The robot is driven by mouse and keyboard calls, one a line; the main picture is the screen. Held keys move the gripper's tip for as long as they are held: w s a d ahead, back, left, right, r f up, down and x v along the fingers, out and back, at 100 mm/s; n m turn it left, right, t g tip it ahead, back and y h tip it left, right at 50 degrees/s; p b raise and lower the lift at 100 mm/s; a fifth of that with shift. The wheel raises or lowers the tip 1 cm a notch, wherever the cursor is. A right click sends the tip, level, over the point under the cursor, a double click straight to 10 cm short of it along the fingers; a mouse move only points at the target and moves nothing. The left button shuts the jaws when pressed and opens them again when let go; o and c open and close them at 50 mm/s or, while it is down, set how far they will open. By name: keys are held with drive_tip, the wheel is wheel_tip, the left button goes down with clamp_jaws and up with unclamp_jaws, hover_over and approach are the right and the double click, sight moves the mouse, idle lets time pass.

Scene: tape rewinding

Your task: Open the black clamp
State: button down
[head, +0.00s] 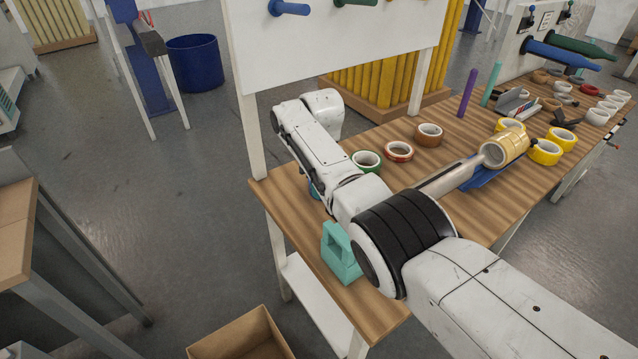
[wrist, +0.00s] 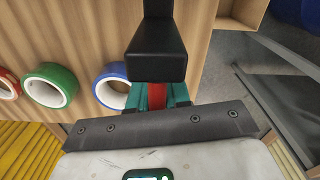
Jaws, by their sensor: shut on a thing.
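The black clamp (wrist: 156,58) shows as a dark block with a narrower stem in the upper middle of the wrist view. My gripper (wrist: 157,96) is right below it in that view and is shut on the clamp. Teal parts with a red strip between them show where the two meet. The block hides much of the grip, and I cannot tell whether the clamp is open. In the head view my own arm covers the gripper and the clamp.
Blue (wrist: 112,86), green (wrist: 50,86) and red (wrist: 8,84) tape rolls lie left of the grip in the wrist view. A teal block (head: 342,254) stands near the end of the wooden table (head: 380,304). A cardboard box (head: 243,338) is below.

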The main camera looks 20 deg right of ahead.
drive_tip(key=shift+w+d, duration=0.15)
drive_tip(key=shift+d, duration=0.1)
drive_tip(key=c, duration=1.2)
unclamp_jaws()
drive_tip(key=shift+d, duration=0.15)
drive_tip(key=shift+o, duration=0.2)
drive_tip(key=shift+f, duration=0.1)
drive_tip(key=shift+a, duration=0.2)
drive_tip(key=shift+r, duration=0.45)
wheel_tip(320, 180, up, 10)
drive_tip(key=shift+d+f, duration=0.1)
